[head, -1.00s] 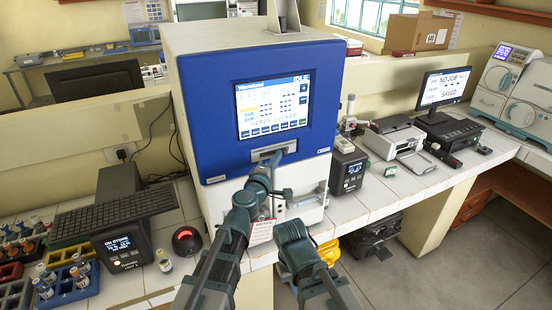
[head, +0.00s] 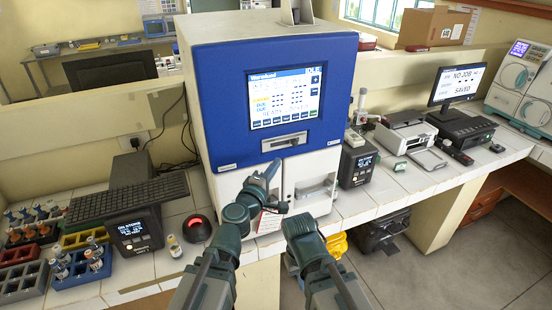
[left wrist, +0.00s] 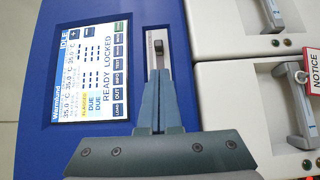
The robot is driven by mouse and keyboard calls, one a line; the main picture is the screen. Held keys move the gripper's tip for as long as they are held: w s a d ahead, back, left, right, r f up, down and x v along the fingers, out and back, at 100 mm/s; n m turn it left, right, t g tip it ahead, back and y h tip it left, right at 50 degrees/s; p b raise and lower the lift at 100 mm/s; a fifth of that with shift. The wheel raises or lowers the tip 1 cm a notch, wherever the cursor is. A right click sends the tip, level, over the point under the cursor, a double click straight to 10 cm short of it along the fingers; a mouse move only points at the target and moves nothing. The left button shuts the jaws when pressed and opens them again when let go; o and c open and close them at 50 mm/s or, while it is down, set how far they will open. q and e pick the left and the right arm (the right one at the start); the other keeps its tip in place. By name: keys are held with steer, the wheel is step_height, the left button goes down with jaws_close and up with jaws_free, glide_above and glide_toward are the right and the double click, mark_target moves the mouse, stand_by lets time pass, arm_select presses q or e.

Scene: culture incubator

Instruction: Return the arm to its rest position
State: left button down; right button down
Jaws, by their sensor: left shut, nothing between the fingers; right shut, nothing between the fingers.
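My left gripper (head: 273,166) is shut and empty, in front of the blue-fronted incubator (head: 215,110), just below the grey slot (head: 285,142) in its panel. In the left wrist view the shut fingers (left wrist: 159,78) lie in line with the slot's dark tab (left wrist: 158,46); whether they touch it I cannot tell. The left arm is stretched forward. My right gripper (head: 301,228) is lower and to the right, in front of the counter edge; its fingertips are hard to make out.
White doors with handles (left wrist: 285,105) and a red NOTICE tag (left wrist: 313,75) sit below the panel. A printer (head: 403,138) and monitor (head: 458,84) stand right. Open floor lies lower right.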

arm_select(q)
steer(key=s+f+m+g, duration=0.4)
steer(key=f+m+g, duration=0.1)
steer(key=f+m, duration=0.15)
steer(key=s+f+m+g, duration=0.4)
steer(key=f+m+g, duration=0.15)
steer(key=f, duration=0.25)
steer(key=s+a+f+m+g+y, duration=0.1)
steer(key=s+a+f+g+y, duration=0.3)
steer(key=a, duration=0.3)
steer(key=s+a+f+m+g+y, duration=0.1)
steer(key=s+a+f+g+y, duration=0.15)
steer(key=s+a, duration=0.4)
steer(key=s+d+f+m+y+b, duration=0.1)
steer(key=s+d+f+m+b, duration=0.2)
steer(key=d+f+b, duration=0.5)
steer(key=shift+s+d+f, duration=0.4)
steer(key=shift+s+d, duration=0.35)
steer(key=shift+d, duration=0.25)
steer(key=shift+a, duration=0.1)
